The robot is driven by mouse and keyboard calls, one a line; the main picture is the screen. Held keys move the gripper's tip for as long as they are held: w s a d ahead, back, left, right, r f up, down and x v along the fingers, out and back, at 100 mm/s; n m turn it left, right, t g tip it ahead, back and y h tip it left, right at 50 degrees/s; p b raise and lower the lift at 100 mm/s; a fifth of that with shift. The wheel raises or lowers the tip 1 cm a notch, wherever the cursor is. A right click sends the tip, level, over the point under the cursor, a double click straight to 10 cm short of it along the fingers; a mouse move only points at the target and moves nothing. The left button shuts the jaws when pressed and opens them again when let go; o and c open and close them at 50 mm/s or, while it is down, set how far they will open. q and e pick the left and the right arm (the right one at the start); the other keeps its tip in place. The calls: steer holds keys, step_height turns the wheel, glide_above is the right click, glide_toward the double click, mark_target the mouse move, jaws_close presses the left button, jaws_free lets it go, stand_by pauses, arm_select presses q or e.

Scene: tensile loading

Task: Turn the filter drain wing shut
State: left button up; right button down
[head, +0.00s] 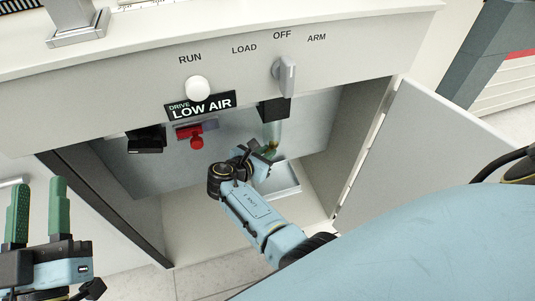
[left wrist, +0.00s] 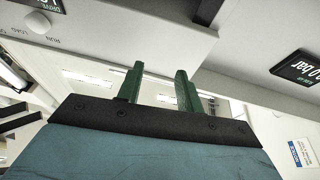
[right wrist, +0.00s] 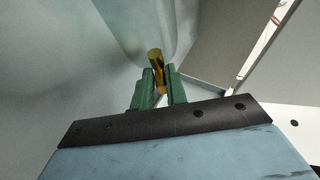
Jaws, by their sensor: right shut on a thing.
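The filter (head: 271,133) hangs under a black head inside the open cabinet. Its bowl (right wrist: 150,25) fills the upper middle of the right wrist view, with the brass drain piece (right wrist: 155,58) at its bottom. My right gripper (right wrist: 160,76) is shut on this drain from below; the fingers hide part of the wing, so its exact angle cannot be told. In the head view my right gripper (head: 265,153) is just under the filter, largely hidden by its own wrist. My left gripper (head: 38,183) is open and empty, outside the cabinet at the left.
A red valve handle (head: 196,141) and a black block (head: 147,139) sit left of the filter. A tray (head: 283,180) lies below it. The cabinet door (head: 405,150) stands open at right. A white button (head: 198,88) and grey selector knob (head: 285,76) are on the panel above.

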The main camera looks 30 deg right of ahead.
arm_select(q)
steer(key=shift+s+a+r+t+h+b, duration=0.15)
steer(key=shift+s+r+t+b, duration=0.2)
steer(key=shift+r+t, duration=0.3)
steer(key=shift+s+d+r+t+h+b, duration=0.1)
steer(key=shift+s+r+t+h+b, duration=0.1)
steer(key=shift+s+r+t+b, duration=0.25)
steer(key=shift+s+a+r+t+h+b, duration=0.15)
steer(key=shift+s+r+t, duration=0.15)
steer(key=shift+r+t, duration=0.45)
arm_select(e)
steer(key=shift+w+a+m+g+h, duration=0.15)
steer(key=shift+m+g+h, duration=0.1)
steer(key=shift+m+g, duration=0.55)
steer(key=shift+w+d+m+g+h, duration=0.15)
steer(key=shift+m+g+h, duration=0.1)
steer(key=shift+m+g, duration=0.55)
arm_select(q)
steer(key=shift+f, duration=0.1)
arm_select(e)
steer(key=shift+a, duration=0.1)
steer(key=c, duration=1.5)
jaws_free()
